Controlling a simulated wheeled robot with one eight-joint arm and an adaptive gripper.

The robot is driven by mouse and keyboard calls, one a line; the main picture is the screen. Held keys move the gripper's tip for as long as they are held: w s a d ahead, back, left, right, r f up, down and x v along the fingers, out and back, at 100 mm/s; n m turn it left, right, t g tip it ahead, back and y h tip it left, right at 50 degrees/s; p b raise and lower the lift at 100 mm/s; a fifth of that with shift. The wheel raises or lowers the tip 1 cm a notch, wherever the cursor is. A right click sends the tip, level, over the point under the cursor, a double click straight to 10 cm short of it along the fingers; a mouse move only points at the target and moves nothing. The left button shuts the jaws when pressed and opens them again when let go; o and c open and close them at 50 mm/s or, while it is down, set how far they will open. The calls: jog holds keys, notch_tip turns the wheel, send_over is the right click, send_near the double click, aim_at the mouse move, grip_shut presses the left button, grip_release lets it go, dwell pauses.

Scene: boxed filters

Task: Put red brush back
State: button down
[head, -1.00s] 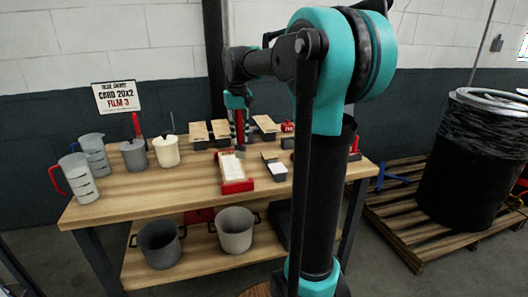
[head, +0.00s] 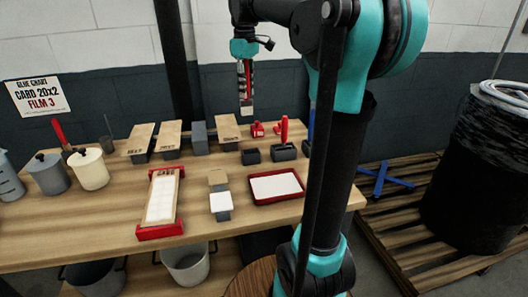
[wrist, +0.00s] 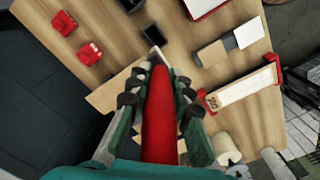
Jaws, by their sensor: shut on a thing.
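My gripper (head: 245,76) is shut on the red brush (head: 242,82) and holds it upright above the back of the table, with its pale tip pointing down. In the wrist view the red brush (wrist: 161,115) lies between the fingers of my gripper (wrist: 160,88), its red handle toward the camera.
Several card-topped boxes (head: 140,139) line the table's back. A red-ended tray (head: 160,232), a small white-topped block (head: 221,207) and a red-rimmed tray (head: 277,198) lie in front. Pots (head: 90,169) and a sign (head: 37,95) stand left. Small red items (head: 257,129) sit behind the holders.

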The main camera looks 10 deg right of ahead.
aim_at(250, 114)
jog(key=shift+w+d+f, duration=0.35)
jog(key=shift+w+d, duration=0.05)
jog(key=shift+d, duration=0.05)
jog(key=shift+f, duration=9.5)
jog(key=shift+f, duration=0.1)
jog(key=c, duration=1.4)
grip_release()
jog(key=shift+o, duration=0.2)
notch_tip(250, 114, up, 12)
jog(key=shift+r, duration=0.15)
